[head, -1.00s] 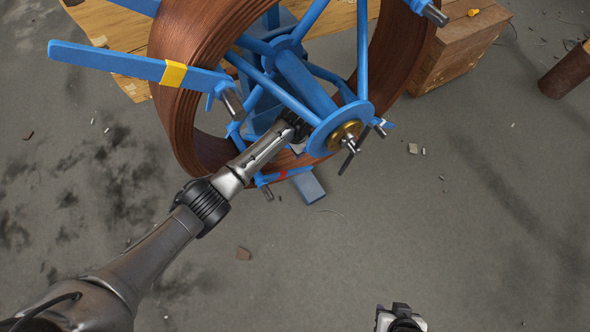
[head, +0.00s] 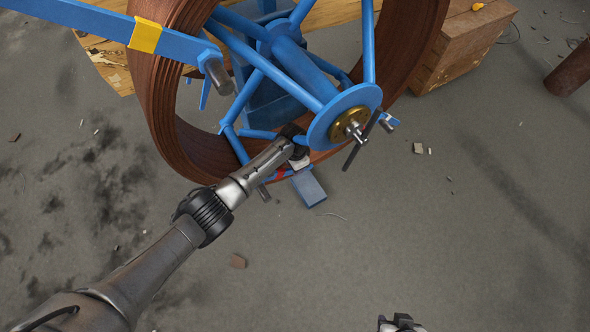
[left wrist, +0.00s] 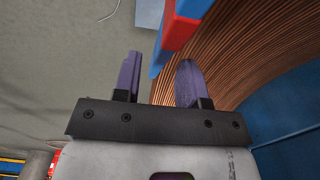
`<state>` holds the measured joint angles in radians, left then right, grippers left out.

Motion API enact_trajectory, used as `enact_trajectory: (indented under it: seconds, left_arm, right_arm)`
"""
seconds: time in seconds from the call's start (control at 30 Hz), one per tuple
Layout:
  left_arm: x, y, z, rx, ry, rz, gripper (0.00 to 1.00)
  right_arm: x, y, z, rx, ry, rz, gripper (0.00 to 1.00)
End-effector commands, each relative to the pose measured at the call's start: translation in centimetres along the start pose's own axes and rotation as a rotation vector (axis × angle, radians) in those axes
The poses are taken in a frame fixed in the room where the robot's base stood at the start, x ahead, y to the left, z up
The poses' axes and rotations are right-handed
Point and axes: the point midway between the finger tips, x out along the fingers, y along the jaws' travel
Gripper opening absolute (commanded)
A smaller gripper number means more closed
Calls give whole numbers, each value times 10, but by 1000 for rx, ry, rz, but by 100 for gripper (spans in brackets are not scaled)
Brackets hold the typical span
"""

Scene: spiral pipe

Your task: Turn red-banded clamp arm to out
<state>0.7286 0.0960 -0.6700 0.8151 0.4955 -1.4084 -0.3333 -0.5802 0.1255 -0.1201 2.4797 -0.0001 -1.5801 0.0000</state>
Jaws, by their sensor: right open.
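The red-banded clamp arm is a short blue bar with a red band (head: 281,173), low on the near side of the blue reel. In the left wrist view its red band (left wrist: 182,31) is at the top, just beyond my fingertips. My left gripper (left wrist: 158,68) is open there, its two purple fingers apart with the bar's end in front of the gap. I cannot tell whether they touch it. In the head view my left wrist mostly hides that gripper. My right gripper (head: 400,322) is open at the bottom edge, far from the reel.
Copper-brown coiled pipe (head: 165,100) wraps the reel. A yellow-banded blue arm (head: 80,17) sticks out to the upper left. The hub (head: 345,118) carries a thin dark handle (head: 362,140). A wooden crate (head: 460,45) stands at the upper right. Floor at lower right is mostly clear.

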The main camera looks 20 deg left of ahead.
Motion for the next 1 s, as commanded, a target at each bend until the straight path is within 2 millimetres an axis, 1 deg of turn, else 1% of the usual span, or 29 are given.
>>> enact_trajectory:
  seconds: [0.03,0.2,0.57,0.93,1.0]
  left_arm:
    - [6,0,0,0,1,0,38]
    - [12,0,0,0,1,0,38]
    - [12,0,0,0,0,0,37]
    - [12,0,0,0,0,0,2]
    - [12,0,0,0,0,0,0]
  right_arm:
    - [5,0,2,0,0,0,43]
    - [9,0,3,0,0,0,43]
    - [9,-2,2,5,1,-4,43]
    - [9,-3,2,9,1,-7,43]
    - [9,-3,2,9,2,-7,43]
